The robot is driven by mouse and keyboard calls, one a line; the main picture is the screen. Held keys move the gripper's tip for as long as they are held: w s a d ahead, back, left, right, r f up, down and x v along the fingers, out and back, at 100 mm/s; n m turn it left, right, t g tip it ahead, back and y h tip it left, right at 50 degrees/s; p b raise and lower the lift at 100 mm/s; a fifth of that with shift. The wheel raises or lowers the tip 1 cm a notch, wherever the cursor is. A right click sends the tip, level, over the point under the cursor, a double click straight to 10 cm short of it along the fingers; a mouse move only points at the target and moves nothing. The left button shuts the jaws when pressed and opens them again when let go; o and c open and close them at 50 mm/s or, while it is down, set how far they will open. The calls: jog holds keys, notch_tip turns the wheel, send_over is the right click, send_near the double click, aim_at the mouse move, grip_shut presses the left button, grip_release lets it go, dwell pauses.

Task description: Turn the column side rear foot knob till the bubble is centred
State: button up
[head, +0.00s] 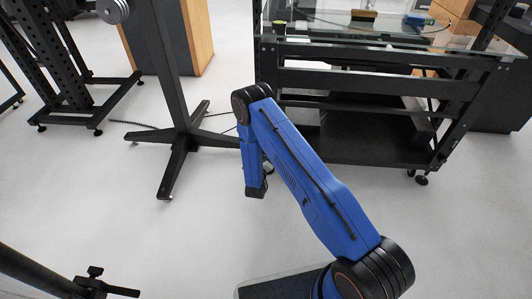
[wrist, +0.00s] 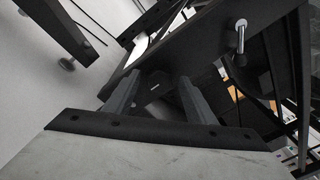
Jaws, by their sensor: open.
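My gripper (head: 256,190) hangs low at the end of my blue arm in the head view, between a column stand and a black bench frame; its fingertips are not clear there. In the wrist view my gripper (wrist: 158,80) has its two grey fingers apart, with a dark beam beyond them and nothing evident held. A silver pin with a round head (wrist: 241,30) stands at the beam, upper right of the fingers and apart from them. A round foot (wrist: 66,64) sits under a dark leg at upper left. I cannot tell which is the task's knob. No bubble is discernible.
The column stand (head: 176,110) has spreading floor legs left of my arm. A black rack (head: 75,75) is at left.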

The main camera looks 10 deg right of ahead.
jog(key=c, duration=1)
jog(key=shift+c, duration=0.2)
jog(key=shift+n, duration=0.3)
